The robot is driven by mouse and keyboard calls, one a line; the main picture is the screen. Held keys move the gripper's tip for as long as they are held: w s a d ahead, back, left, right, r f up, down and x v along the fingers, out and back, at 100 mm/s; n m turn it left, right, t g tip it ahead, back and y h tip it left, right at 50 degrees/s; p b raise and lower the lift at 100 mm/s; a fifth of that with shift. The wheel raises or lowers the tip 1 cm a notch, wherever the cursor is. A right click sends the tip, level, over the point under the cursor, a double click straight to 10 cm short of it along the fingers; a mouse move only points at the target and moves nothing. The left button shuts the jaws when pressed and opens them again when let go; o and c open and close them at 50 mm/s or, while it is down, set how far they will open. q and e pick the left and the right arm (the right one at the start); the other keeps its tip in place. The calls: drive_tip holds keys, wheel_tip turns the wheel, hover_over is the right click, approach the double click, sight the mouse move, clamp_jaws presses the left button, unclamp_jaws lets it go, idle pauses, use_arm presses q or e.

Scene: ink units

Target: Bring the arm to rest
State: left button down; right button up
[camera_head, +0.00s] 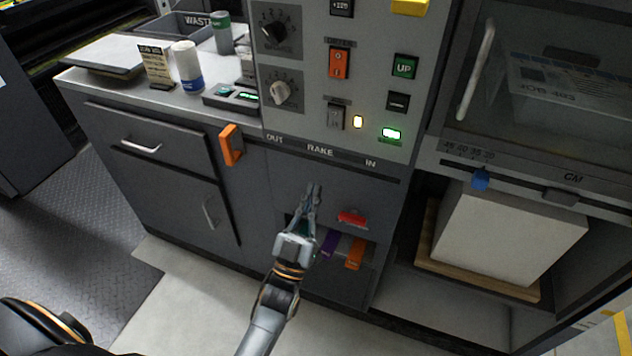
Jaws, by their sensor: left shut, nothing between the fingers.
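My left gripper (311,194) is in front of the grey cabinet below the control panel, under the "OUT RAKE IN" label. Its fingers point up and are shut with nothing between them. My left arm (270,310) comes in from the bottom of the view and is raised in front of the cabinet. My right gripper is not in view.
The control panel (370,95) has dials, switches and a lit green light. Below it are a red handle (352,219) and purple (331,243) and orange (356,253) tabs. An orange handle (230,145) juts out at left. White paper (505,235) stacks at right. Open floor (190,310) lies at lower left.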

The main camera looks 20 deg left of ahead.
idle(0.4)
use_arm(q)
wheel_tip(320, 180, down, 17)
drive_tip(key=d+g+h+p, duration=0.1)
drive_tip(key=d+g+p, duration=0.1)
drive_tip(key=g, duration=0.4)
drive_tip(key=s+f+m+g, duration=0.1)
drive_tip(key=s+f+g, duration=0.25)
drive_tip(key=f, duration=0.55)
drive_tip(key=s+f+g, duration=0.3)
drive_tip(key=s+f, duration=0.1)
drive_tip(key=f, duration=0.4)
drive_tip(key=s+a+f+g+p, duration=0.25)
drive_tip(key=s+f+g, duration=0.35)
drive_tip(key=s+f, duration=0.75)
drive_tip(key=s+a+f+g+y, duration=0.1)
drive_tip(key=s+a+f+g, duration=0.1)
drive_tip(key=s, duration=0.8)
drive_tip(key=s+a+f+m+g, duration=0.1)
drive_tip(key=s+a+f+g, duration=0.2)
drive_tip(key=s, duration=0.8)
drive_tip(key=shift+a+f+g+y, duration=0.25)
drive_tip(key=shift+f+g+y, duration=0.2)
drive_tip(key=shift+g, duration=0.1)
